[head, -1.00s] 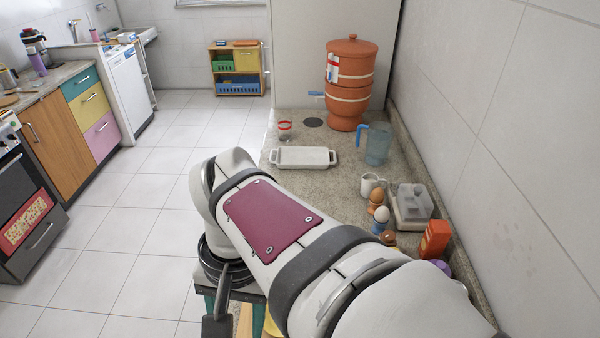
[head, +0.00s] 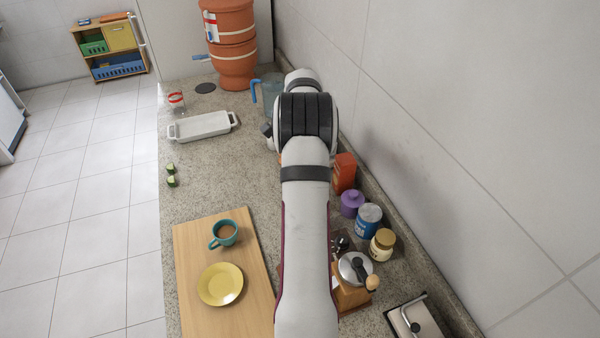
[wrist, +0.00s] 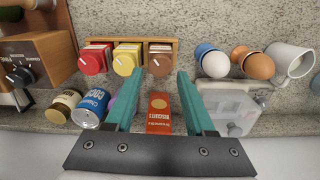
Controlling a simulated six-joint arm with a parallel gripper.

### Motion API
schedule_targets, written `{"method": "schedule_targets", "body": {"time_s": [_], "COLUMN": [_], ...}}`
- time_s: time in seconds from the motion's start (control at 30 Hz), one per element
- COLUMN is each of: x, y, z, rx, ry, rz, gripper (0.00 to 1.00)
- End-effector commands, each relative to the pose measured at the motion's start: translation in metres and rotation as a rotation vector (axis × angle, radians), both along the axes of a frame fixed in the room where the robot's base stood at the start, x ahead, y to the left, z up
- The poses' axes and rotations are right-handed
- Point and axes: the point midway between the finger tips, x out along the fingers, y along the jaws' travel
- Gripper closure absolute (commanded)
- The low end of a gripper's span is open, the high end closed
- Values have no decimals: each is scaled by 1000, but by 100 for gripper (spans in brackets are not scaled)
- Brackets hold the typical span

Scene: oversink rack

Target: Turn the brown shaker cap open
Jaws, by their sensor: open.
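The brown shaker (wrist: 160,50) stands in a small wooden rack (wrist: 145,41) in the wrist view, at the right end of a row. Its brown cap (wrist: 160,66) faces my camera and bears a pale line mark. A yellow shaker (wrist: 126,58) and a red shaker (wrist: 95,58) stand to its left. My gripper (wrist: 155,76) is open, with its two teal fingers apart and nothing between them. The brown cap appears between the fingertip lines, beyond the tips, and I see no contact. In the head view my arm hides the gripper and the shakers.
In the wrist view, a biscuit box (wrist: 159,113), a cocoa tin (wrist: 92,107) and a jar (wrist: 63,105) are near the fingers. Eggs in cups (wrist: 211,60), a white mug (wrist: 291,62) and a clear-lidded box (wrist: 228,105) lie right. A wooden board (head: 195,270) is on the counter.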

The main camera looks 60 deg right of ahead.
Motion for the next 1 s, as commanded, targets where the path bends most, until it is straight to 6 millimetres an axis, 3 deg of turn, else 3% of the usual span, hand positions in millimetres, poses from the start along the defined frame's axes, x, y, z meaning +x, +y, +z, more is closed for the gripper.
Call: {"method": "schedule_targets", "body": {"time_s": [0.2, 0.57, 0.87, 1.0], "x": [0, 0, 0, 0], "y": [0, 0, 0, 0], "z": [-29, -35, -34, -34], "rx": [0, -1, -1, -1], "ry": [0, -1, -1, -1], "rz": [1, 1, 1, 2], "gripper": [45, 45, 100, 100]}}
